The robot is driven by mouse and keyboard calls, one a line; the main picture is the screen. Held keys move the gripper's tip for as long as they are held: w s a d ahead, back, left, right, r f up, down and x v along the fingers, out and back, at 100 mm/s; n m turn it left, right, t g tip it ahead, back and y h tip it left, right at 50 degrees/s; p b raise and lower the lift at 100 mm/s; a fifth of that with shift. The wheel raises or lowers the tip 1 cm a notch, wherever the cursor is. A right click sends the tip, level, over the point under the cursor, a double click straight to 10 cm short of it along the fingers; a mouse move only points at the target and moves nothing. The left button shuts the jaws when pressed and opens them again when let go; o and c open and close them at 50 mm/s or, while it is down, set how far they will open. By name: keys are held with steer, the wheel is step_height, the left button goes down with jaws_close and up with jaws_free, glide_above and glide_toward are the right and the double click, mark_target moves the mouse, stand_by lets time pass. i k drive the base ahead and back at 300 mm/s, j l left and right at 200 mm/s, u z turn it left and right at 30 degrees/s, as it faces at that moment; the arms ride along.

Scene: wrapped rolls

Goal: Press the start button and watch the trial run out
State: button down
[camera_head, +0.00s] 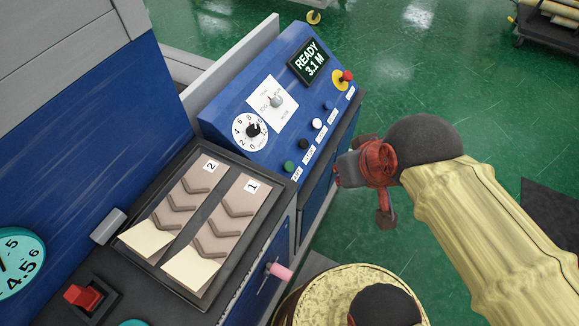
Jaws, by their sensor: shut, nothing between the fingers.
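A blue sloped control panel (228,108) stands on the machine at the upper middle. Its display (309,62) reads "READY 3.1 M". A row of buttons runs along the panel's lower edge: green (289,167), black (303,149), white (317,124) and blue (328,105). The labels beside them are too small to read, so I cannot tell which is start. A red mushroom button (347,76) on a yellow disc sits at the far end. My gripper (349,170) is shut and empty, to the right of the button row and apart from the panel.
A numbered dial (251,131) and a selector knob (275,101) sit on the panel. A dark tray (209,163) with two lanes, marked 1 and 2, lies in front. A red switch (84,295) is lower left. A trolley (548,37) stands far right on open green floor.

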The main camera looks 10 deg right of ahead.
mark_target(288, 165)
steer(key=k+l+u, duration=0.1)
steer(key=l, duration=0.3)
steer(key=k+l+u, duration=0.15)
steer(key=l, duration=0.25)
steer(key=k+l+u, duration=0.1)
steer(key=l, duration=0.3)
steer(key=k+l+u, duration=0.1)
steer(key=l, duration=0.3)
steer(key=k, duration=0.05)
